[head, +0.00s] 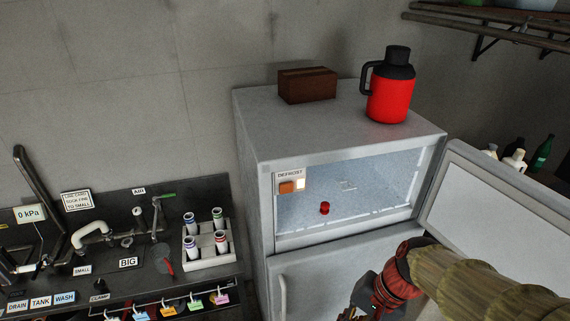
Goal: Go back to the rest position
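My arm comes in from the lower right, in front of the fridge (262,185). My gripper (358,306) is at the bottom edge of the head view, low in front of the fridge's lower door (310,278). Its fingers are mostly cut off by the frame, so I cannot see whether they are open or shut, or whether they hold anything.
The freezer compartment (370,190) is open, with a small red object (324,208) inside. Its door (500,208) is swung out to the right, close to my arm. A red jug (389,95) and a brown box (307,86) stand on top. A rack (209,258) of tubes stands on the left bench.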

